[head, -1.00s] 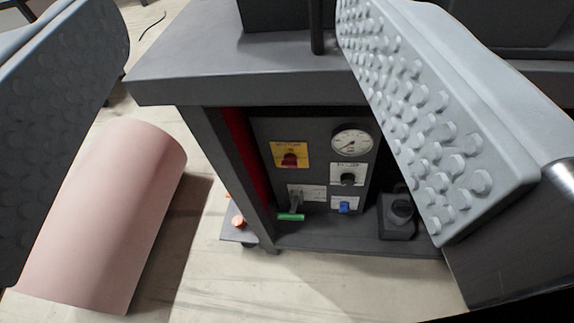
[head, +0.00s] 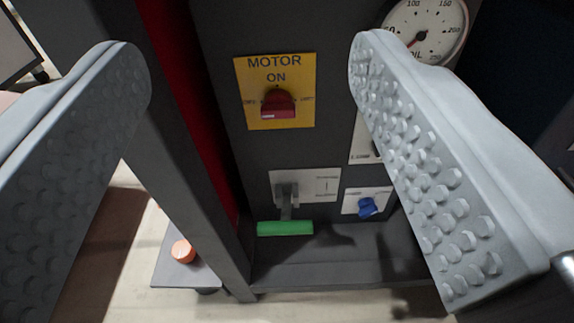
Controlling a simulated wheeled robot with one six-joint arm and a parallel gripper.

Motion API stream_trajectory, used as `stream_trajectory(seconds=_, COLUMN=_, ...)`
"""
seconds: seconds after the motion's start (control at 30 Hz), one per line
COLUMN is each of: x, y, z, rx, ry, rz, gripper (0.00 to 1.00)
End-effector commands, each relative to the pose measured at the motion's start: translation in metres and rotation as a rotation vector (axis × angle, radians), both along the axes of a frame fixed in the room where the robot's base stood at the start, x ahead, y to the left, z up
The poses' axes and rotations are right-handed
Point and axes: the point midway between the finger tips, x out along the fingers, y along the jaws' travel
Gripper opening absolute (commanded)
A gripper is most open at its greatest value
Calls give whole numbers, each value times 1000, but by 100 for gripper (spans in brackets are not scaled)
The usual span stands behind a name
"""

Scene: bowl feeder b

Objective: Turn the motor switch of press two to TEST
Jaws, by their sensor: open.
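The motor switch (head: 278,104) is a red knob on a yellow plate (head: 275,66) in the head view. The plate reads MOTOR at the top with ON under it; smaller words left and right of the knob are too small to read surely. The plate is on a dark panel (head: 215,60) inside the frame of a press. My gripper (head: 245,70) is open and empty. Its two grey, studded fingers stand far apart, left and right of the switch in the picture, and do not touch it. No press number shows.
Below the switch is a lever with a green handle (head: 285,228), and a blue knob (head: 367,207) at its right. A round gauge (head: 428,30) is at upper right. A dark frame post (head: 185,165) stands left of the panel. An orange knob (head: 183,251) is at lower left.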

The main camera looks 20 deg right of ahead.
Motion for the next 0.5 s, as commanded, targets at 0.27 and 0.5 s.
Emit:
stream_trajectory(seconds=0.27, x=4, y=6, z=-105, rx=-40, ry=9, rz=-48, gripper=59)
stream_trajectory(seconds=0.5, x=2, y=7, z=-144, rx=-59, ry=9, rz=-68, gripper=59)
